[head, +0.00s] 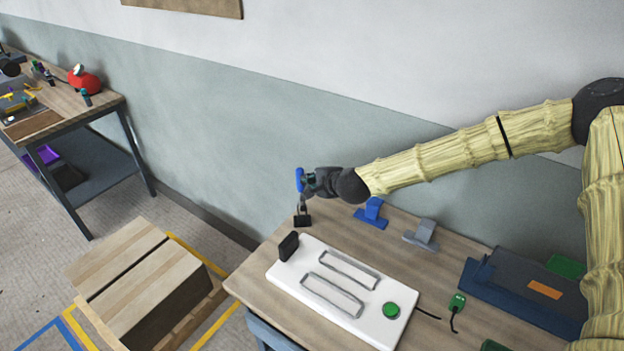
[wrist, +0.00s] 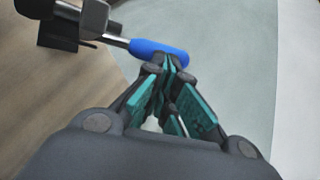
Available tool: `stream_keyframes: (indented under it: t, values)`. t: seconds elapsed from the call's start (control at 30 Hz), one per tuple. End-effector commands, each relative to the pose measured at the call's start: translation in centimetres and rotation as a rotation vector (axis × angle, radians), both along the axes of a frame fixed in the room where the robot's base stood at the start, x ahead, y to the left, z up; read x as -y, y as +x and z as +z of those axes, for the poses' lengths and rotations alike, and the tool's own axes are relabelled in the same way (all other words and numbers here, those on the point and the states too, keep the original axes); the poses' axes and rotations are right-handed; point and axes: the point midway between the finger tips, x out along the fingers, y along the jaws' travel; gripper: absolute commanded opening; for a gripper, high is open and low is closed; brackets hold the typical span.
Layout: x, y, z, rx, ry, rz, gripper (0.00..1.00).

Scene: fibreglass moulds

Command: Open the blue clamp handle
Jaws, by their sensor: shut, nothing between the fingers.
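The blue clamp handle (head: 299,180) stands upright at the end of a metal lever, above its dark clamp base (head: 302,220) on the back left part of the table. My gripper (head: 310,181) is just to the right of the handle, with its arm reaching in from the right. In the wrist view the blue handle (wrist: 158,51) lies across the top, and the teal-padded fingers of my gripper (wrist: 169,66) are shut with nothing between them. Their tips are at the handle's near side and overlap its right end. I cannot tell whether they touch it.
A white panel (head: 286,272) with two grey frames, a green button (head: 391,310) and a black block (head: 289,246) lies in front. A blue bracket (head: 372,213) and a grey bracket (head: 422,235) stand behind it. The wall is close behind the table.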

Motion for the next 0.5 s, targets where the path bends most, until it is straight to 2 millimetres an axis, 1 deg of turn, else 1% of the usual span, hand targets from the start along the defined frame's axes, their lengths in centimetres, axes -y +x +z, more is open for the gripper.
stream_keyframes:
  t: [0.27, 0.5]
  values:
    - [0.1, 0.2, -0.3, 0.0, -0.001, -0.001, 0.0]
    - [-0.2, 1.3, -1.0, 0.002, -0.001, 0.001, 0.0]
